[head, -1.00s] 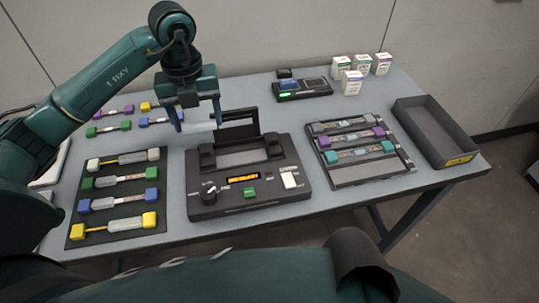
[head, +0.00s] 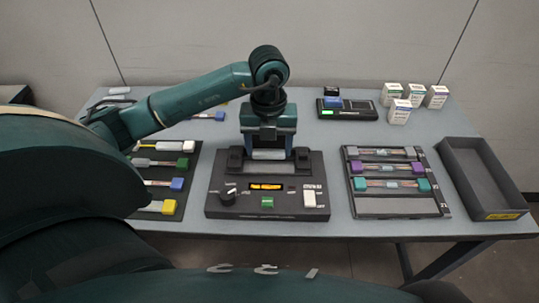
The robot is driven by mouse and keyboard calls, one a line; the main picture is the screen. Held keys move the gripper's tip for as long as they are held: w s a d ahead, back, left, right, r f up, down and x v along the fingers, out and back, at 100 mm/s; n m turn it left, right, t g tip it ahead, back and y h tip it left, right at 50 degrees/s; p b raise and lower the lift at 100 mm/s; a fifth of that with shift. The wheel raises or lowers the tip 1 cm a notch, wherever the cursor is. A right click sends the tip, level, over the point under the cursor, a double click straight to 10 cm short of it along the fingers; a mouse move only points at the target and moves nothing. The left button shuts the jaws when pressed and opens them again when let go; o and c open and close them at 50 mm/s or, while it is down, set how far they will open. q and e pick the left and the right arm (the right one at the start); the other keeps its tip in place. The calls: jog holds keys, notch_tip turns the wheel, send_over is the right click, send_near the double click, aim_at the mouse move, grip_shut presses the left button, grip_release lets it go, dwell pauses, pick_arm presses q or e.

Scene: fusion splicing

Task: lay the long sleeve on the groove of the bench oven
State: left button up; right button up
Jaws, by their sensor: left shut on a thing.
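The bench oven (head: 231,208) is a dark box on the table, with a dial, an orange display, and green and white buttons on its sloped front. My left gripper (head: 268,149) is over the back of the oven, fingers pointing down. It is shut on the long sleeve (head: 268,155), a pale bar lying crosswise at the oven's groove between the two raised dark blocks. I cannot tell whether the sleeve touches the groove. The gripper hides the oven's raised lid and much of the groove. My right gripper is not in view.
Right of the oven stands a rack (head: 398,208) with several coloured-end pieces, then an empty grey bin (head: 478,180). A black device (head: 347,112) and several small white boxes (head: 400,112) are behind. A dark mat (head: 188,164) with coloured-end pieces lies left, partly hidden by my arm.

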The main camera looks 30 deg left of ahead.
aim_at(269, 150)
pick_arm(q)
notch_tip(269, 150, down, 4)
jog(key=shift+r, duration=0.2)
jog(key=shift+f, duration=0.1)
jog(key=o, duration=0.9)
jog(key=shift+o, duration=0.2)
